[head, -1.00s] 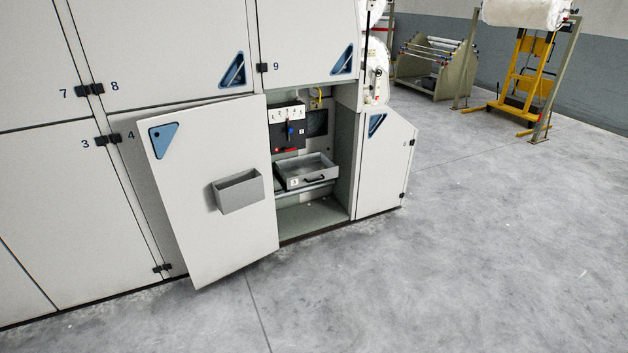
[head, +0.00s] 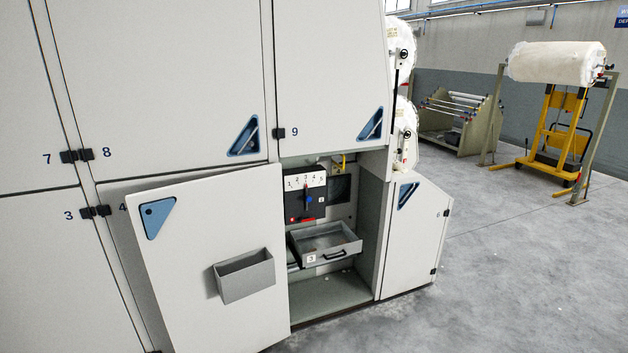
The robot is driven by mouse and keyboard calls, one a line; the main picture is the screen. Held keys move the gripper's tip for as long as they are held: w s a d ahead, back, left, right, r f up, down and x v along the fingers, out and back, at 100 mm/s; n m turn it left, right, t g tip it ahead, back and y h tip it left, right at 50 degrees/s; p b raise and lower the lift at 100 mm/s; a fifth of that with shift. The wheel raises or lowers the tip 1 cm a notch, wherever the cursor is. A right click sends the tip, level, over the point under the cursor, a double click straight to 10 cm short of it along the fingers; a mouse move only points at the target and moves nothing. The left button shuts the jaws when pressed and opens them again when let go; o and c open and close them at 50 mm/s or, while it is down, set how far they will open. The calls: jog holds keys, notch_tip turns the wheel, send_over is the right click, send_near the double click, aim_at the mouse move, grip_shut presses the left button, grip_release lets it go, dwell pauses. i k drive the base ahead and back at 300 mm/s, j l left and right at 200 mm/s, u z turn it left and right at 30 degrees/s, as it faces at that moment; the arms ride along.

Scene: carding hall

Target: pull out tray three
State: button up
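A grey shallow tray (head: 325,244) with a dark handle (head: 335,254) and a small white label reading 3 sits inside the open compartment of the machine, in the head view. It looks empty and sticks out somewhat on its support. Above it is a black panel (head: 305,205) with a white strip numbered 1 to 5, a dark pointer and a red mark. The open door (head: 205,235) of the compartment swings out to the left, with a grey bin (head: 245,276) on its inner face. My gripper is not in view.
A closed white side panel (head: 415,240) stands right of the compartment. White rolls (head: 404,130) show above it. A roller rack (head: 455,125), a yellow trolley (head: 560,140) and a large white roll (head: 555,62) stand at the back right. The grey floor at right is clear.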

aim_at(327, 237)
jog(key=i, duration=1.9)
jog(key=i+l+u, duration=0.1)
jog(key=i+u, duration=0.25)
jog(key=i, duration=0.2)
jog(key=i+l+u, duration=0.25)
jog(key=i+u, duration=0.15)
jog(key=i+l+u, duration=0.35)
jog(key=i, duration=0.25)
jog(key=l, duration=0.1)
